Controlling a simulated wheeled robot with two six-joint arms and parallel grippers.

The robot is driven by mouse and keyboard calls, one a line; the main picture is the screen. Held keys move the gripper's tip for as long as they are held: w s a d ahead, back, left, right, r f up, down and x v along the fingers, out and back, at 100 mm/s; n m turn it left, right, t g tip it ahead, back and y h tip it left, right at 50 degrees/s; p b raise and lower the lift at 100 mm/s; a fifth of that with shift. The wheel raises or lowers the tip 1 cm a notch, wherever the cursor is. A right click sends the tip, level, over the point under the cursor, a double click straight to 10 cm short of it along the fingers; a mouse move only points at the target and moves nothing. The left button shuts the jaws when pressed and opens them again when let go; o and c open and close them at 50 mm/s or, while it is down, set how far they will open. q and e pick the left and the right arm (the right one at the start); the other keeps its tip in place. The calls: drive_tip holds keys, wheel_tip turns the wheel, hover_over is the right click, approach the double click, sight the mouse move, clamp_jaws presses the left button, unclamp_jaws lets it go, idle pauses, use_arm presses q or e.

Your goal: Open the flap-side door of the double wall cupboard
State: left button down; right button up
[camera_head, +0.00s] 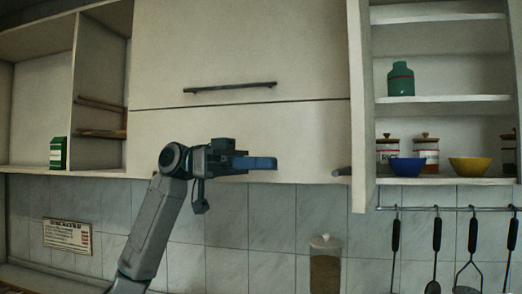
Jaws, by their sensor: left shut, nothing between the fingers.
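The flap-side door (363,120) of the double wall cupboard stands swung out towards me in the head view, seen nearly edge-on. Its dark handle (342,171) sticks out on the left side. The cupboard's shelves (450,99) are exposed to its right. My left gripper (268,163) is shut and empty, pointing right in front of the lower flap panel, to the left of the door handle and apart from it in the picture. My right gripper is not in view.
The flap cupboard (240,50) with a bar handle (230,87) fills the middle. A green jar (400,79), a blue bowl (408,167) and a yellow bowl (470,167) stand on the shelves. Utensils (436,235) hang below. A glass jar (325,268) stands lower down.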

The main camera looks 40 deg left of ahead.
use_arm(q)
drive_tip(key=p, duration=0.6)
approach(363, 169)
drive_tip(key=w+d+r, duration=0.1)
drive_tip(key=w+d, duration=0.1)
drive_tip(key=w, duration=0.1)
drive_tip(key=shift+w+d+f, duration=0.1)
drive_tip(key=shift+d, duration=0.35)
drive_tip(key=shift+f, duration=0.1)
